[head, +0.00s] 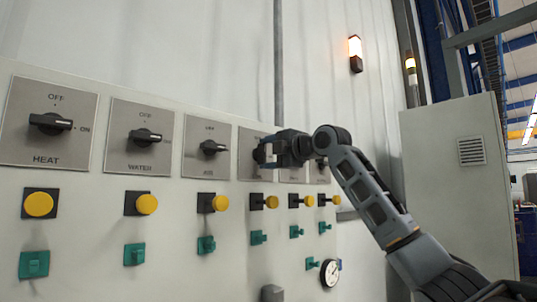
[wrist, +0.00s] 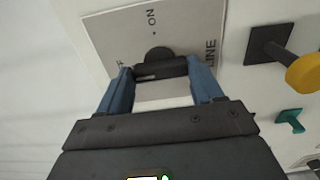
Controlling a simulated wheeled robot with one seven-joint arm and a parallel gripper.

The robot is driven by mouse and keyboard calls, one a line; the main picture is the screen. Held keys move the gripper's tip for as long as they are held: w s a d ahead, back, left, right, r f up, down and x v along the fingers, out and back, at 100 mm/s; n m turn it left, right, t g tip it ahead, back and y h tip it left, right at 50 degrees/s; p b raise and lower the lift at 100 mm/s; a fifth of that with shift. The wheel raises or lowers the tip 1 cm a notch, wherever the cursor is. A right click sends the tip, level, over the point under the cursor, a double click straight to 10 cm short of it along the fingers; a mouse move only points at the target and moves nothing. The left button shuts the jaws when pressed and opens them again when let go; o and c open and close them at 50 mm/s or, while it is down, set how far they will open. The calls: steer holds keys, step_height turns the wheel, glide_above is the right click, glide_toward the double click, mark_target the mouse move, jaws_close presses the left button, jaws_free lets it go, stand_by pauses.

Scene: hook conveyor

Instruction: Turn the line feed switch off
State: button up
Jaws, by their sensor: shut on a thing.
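The line feed switch is a dark rotary knob (wrist: 160,67) on a grey plate (wrist: 190,28) in the wrist view. The plate shows "ON" above the knob and part of "LINE" at the right; an "F" shows beside the left finger. The knob's bar lies across the picture, between my gripper's two blue fingers (wrist: 162,78). A pale mark shows on the bar's left part. My gripper is shut on this knob. In the head view my gripper (head: 266,153) covers most of the fourth plate (head: 248,168) and its knob.
HEAT (head: 50,123), WATER (head: 145,135) and AIR (head: 212,147) knobs stand to the left, turned toward ON. Yellow buttons (head: 147,204) and green switches (head: 135,254) stick out below. A gauge (head: 330,272) is at lower right. An amber lamp (head: 355,47) is lit on the wall.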

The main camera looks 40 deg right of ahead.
stand_by(0.3)
steer(key=o, duration=1)
steer(key=shift+o, duration=0.2)
steer(key=shift+s+f, duration=0.1)
steer(key=shift+s, duration=0.35)
steer(key=s+b, duration=0.2)
steer(key=s, duration=0.5)
steer(key=shift+w+d, duration=0.1)
